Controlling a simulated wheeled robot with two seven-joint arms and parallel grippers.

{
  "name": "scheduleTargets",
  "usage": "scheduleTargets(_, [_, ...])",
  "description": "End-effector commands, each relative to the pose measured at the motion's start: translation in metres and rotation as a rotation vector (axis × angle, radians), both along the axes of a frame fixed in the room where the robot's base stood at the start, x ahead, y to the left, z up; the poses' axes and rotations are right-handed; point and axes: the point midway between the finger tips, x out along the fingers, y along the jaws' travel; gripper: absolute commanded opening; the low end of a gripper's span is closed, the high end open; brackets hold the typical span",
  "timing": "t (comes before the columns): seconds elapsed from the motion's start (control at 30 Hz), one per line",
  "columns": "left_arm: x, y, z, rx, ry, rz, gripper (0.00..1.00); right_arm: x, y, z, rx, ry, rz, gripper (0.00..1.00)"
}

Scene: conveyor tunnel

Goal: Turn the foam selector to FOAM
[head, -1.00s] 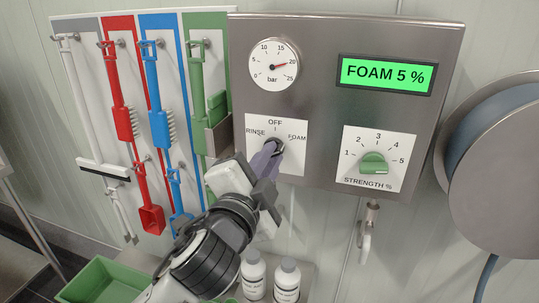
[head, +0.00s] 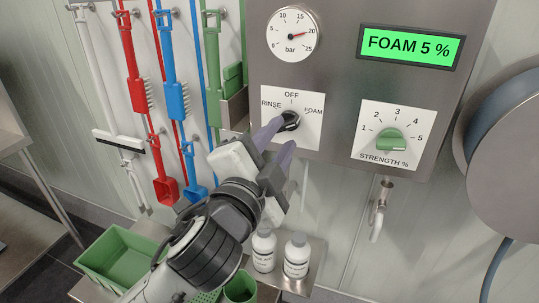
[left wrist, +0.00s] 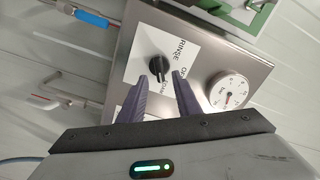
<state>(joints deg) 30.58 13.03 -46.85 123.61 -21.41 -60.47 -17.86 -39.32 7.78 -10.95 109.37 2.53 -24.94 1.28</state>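The foam selector (head: 289,121) is a black knob on a white plate marked RINSE, OFF and FOAM. It appears turned toward FOAM on the right, and the green display (head: 409,46) reads FOAM 5 %. The knob also shows in the left wrist view (left wrist: 157,68), just beyond the fingertips. My left gripper (head: 284,132) is just in front of and below the knob in the head view. In the left wrist view (left wrist: 161,78) its two purple fingers are apart with nothing between them. My right gripper is in neither view.
A pressure gauge (head: 292,34) is above the selector, and a green strength knob (head: 390,141) is to its right. A tap (head: 379,210) hangs below the panel. White bottles (head: 297,255) and a green bin (head: 122,257) stand below. A hose reel (head: 507,150) is at right.

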Motion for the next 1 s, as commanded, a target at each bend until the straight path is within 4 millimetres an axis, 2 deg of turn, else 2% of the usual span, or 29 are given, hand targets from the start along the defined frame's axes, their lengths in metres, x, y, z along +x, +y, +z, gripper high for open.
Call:
scheduleTargets(0.1, [-0.025, 0.007, -0.002, -0.002, 0.001, -0.003, 0.3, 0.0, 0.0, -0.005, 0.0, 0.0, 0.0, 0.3])
scheduleTargets(0.33, [-0.059, 0.018, -0.002, -0.001, 0.002, -0.002, 0.3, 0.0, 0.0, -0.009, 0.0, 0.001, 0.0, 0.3])
scheduleTargets(0.5, [-0.067, 0.021, -0.001, 0.001, 0.0, -0.001, 0.3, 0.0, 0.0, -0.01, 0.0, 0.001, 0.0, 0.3])
scheduleTargets(0.8, [-0.067, 0.022, -0.002, -0.002, 0.005, -0.001, 0.3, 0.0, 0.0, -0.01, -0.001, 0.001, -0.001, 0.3])
scheduleTargets(0.9, [-0.063, 0.023, -0.019, -0.025, 0.05, 0.001, 0.3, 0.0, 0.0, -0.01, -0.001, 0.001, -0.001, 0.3])
scheduleTargets(0.97, [-0.058, 0.025, -0.043, -0.058, 0.109, 0.002, 0.3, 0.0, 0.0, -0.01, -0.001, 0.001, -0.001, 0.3])
scheduleTargets(1.0, [-0.055, 0.027, -0.064, -0.091, 0.161, 0.005, 0.3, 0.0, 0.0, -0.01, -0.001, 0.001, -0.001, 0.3])
